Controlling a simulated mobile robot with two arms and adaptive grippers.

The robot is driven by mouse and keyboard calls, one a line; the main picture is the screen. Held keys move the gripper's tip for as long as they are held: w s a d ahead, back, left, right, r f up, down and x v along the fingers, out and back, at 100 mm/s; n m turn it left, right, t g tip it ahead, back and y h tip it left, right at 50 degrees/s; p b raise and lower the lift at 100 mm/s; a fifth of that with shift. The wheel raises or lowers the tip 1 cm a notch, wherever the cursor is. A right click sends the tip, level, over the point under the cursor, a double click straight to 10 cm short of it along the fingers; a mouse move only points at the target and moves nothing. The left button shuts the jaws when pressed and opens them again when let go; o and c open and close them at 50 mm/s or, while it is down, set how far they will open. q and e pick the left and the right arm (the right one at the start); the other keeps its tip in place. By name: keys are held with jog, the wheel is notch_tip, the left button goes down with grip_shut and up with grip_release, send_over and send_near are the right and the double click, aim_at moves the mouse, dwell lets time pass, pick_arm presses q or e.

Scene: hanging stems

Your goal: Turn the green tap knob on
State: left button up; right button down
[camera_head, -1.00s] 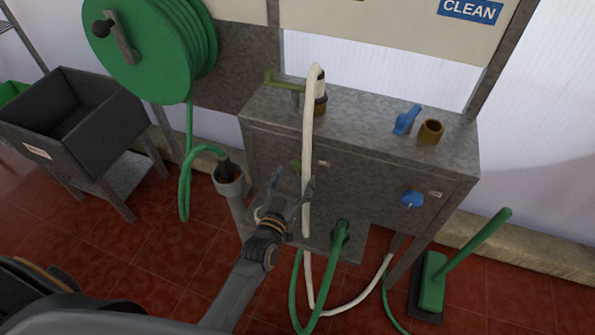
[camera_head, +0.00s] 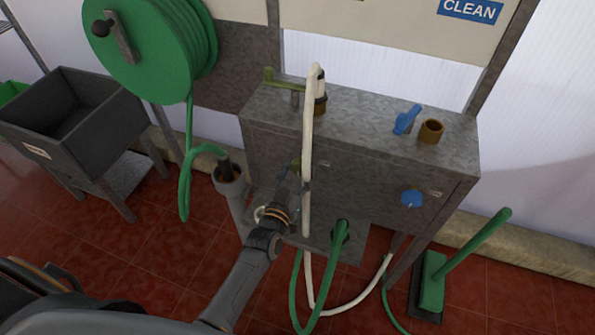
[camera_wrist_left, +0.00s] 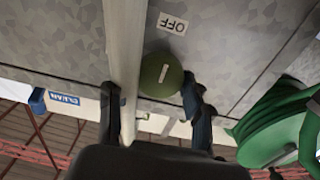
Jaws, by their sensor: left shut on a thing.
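The green tap knob (camera_wrist_left: 160,77) is round with a white line mark. It sits on the front of the grey metal cabinet, beside an OFF label (camera_wrist_left: 172,23). In the head view the knob (camera_head: 295,164) is partly hidden by my left gripper (camera_head: 291,184) and the white hose (camera_head: 308,130). In the left wrist view my left gripper (camera_wrist_left: 152,98) has a finger on each side of the knob and is shut on it. The white hose (camera_wrist_left: 125,50) runs close by, between the left finger and the knob. My right gripper is not in view.
A blue knob (camera_head: 412,198) is on the cabinet front (camera_head: 370,190) to the right. A green hose (camera_head: 341,232) comes out low on the front. A drain pipe (camera_head: 229,180) stands at the left. A green brush (camera_head: 433,280) stands at the right.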

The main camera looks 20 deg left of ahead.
pick_arm(q)
jog(key=n, duration=0.8)
jog(key=shift+n, duration=0.3)
jog(key=n, duration=0.4)
jog(key=shift+n+b, duration=0.65)
jog(key=shift+n, duration=1.55)
jog(key=o, duration=1.1)
jog(key=shift+o, duration=0.2)
